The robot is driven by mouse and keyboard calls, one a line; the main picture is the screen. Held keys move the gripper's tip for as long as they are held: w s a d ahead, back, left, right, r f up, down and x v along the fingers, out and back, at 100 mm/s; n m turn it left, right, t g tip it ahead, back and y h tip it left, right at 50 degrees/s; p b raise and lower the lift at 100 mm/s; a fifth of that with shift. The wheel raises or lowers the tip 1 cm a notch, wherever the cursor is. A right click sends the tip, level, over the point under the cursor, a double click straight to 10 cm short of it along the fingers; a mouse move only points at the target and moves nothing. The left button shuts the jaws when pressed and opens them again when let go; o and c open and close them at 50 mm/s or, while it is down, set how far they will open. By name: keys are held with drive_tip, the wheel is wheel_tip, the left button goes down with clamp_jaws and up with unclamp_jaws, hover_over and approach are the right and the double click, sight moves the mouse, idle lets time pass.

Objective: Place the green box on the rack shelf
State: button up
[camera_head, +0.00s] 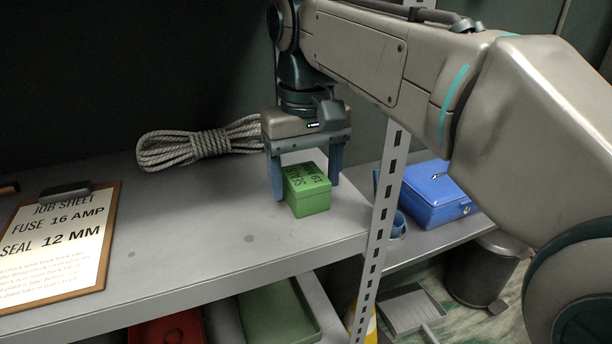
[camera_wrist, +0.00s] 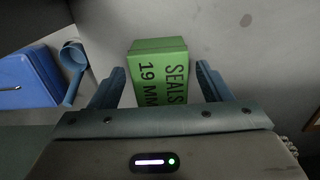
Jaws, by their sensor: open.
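The green box (camera_head: 309,190), lettered "SEALS 19 MM", sits on the grey rack shelf (camera_head: 200,230) near its right end. In the wrist view the green box (camera_wrist: 158,75) lies between the two fingers. My gripper (camera_head: 307,190) points down over the box with its fingers apart, one on each side. In the wrist view my gripper (camera_wrist: 155,88) shows a gap beside the box at each finger. The underside of the box is hidden.
A coiled rope (camera_head: 195,144) lies at the back of the shelf, and a job sheet clipboard (camera_head: 60,240) lies at left. A slotted upright (camera_head: 385,190) stands right of the box. Beyond it are a blue case (camera_head: 432,195) and a blue scoop (camera_wrist: 73,62).

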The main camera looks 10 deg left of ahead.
sight(306, 176)
wheel_tip(306, 176, up, 7)
drive_tip(key=p, duration=0.2)
drive_tip(key=shift+p, duration=0.4)
drive_tip(key=shift+f, duration=0.1)
